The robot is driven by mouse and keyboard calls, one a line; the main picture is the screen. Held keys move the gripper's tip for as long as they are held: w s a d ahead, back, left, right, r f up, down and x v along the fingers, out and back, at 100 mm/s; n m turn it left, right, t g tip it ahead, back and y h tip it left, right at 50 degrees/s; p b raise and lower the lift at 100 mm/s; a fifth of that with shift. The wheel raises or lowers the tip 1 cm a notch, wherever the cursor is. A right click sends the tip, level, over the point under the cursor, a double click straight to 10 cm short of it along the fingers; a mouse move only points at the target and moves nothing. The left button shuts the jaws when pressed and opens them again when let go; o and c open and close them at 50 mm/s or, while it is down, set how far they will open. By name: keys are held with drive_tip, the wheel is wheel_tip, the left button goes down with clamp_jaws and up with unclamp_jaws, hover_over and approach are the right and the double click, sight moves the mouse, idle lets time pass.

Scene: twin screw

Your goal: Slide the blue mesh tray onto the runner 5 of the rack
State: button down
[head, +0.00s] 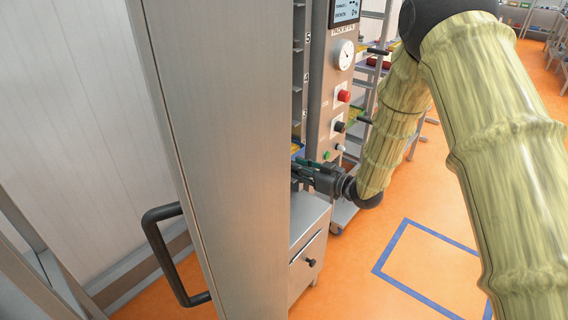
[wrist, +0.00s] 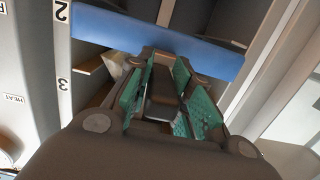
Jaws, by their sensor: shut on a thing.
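The blue mesh tray (wrist: 150,40) shows in the wrist view as a long blue front wall across the top, near the number 2 label. Its mesh and far end are hidden. My gripper (wrist: 162,82) is below and against that wall, its green-padded fingers shut on a dark piece, seemingly the tray's handle. In the head view my gripper (head: 306,172) is beside the rack's lower part, partly behind a door panel. The rack (head: 299,70) has numbered levels; the 5 label is high, well above my gripper. Runner 5 itself is mostly hidden.
A tall grey door panel (head: 205,130) with a black handle (head: 165,255) stands close in front and covers most of the rack. A control column (head: 330,90) with a gauge and buttons is right of the opening. A drawer cabinet (head: 307,245) is below my gripper.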

drive_tip(key=f+p+v, duration=0.2)
drive_tip(key=p+v, duration=0.1)
drive_tip(key=v, duration=1.5)
drive_tip(key=shift+s+d, duration=0.25)
drive_tip(key=shift+d, duration=0.1)
idle(0.5)
